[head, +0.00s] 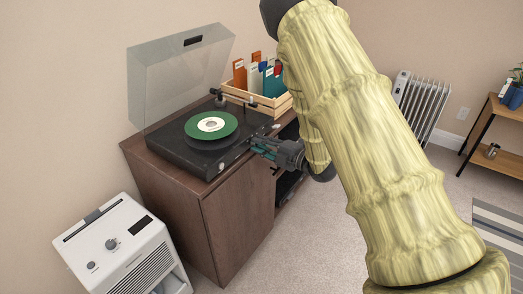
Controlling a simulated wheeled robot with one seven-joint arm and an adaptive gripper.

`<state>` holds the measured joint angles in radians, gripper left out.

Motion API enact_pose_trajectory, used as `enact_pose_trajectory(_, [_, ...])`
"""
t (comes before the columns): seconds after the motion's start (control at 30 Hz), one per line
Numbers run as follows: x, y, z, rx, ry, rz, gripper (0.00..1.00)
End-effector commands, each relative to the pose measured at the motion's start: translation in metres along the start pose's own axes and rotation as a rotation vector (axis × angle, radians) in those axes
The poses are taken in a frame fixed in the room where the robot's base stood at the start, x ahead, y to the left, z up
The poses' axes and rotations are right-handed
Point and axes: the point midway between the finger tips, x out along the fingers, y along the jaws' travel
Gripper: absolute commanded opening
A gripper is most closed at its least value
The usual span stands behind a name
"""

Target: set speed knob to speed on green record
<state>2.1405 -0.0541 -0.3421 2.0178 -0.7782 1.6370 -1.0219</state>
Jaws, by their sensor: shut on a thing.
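The green record (211,124) with a pale label lies on the platter of a black turntable (182,156), whose clear lid is raised. The speed marking on the label is too small to read. My gripper (256,143) is at the turntable's right front edge, its fingers shut on a small part there. That part is hidden between the fingers; from its place it appears to be the speed knob, whose setting I cannot see. The tonearm (220,98) is at the back of the turntable.
The turntable stands on a brown wooden cabinet (236,219). A wooden crate (262,104) of record sleeves is behind my gripper. A white appliance (122,250) stands at lower left, a radiator (418,105) at the back right. My arm covers much of the right side.

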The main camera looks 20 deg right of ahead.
Motion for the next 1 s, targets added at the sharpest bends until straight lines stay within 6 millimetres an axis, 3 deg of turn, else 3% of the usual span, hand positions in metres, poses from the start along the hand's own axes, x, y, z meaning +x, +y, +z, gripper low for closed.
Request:
enact_pose_trajectory(0.3, [-0.0006,-0.0013,0.0008,-0.108,-0.007,0.0,0.0])
enact_pose_trajectory(0.8, [-0.0008,-0.0003,0.0008,-0.125,-0.009,0.001,0.0])
enact_pose_trajectory(0.83, [-0.0008,-0.0002,0.0009,-0.125,-0.009,0.001,0.21])
enact_pose_trajectory(0.93, [-0.0006,-0.0002,0.0007,-0.125,-0.008,0.001,0.39])
enact_pose_trajectory(1.0, [-0.0005,-0.0001,0.0005,-0.125,-0.008,0.002,0.42])
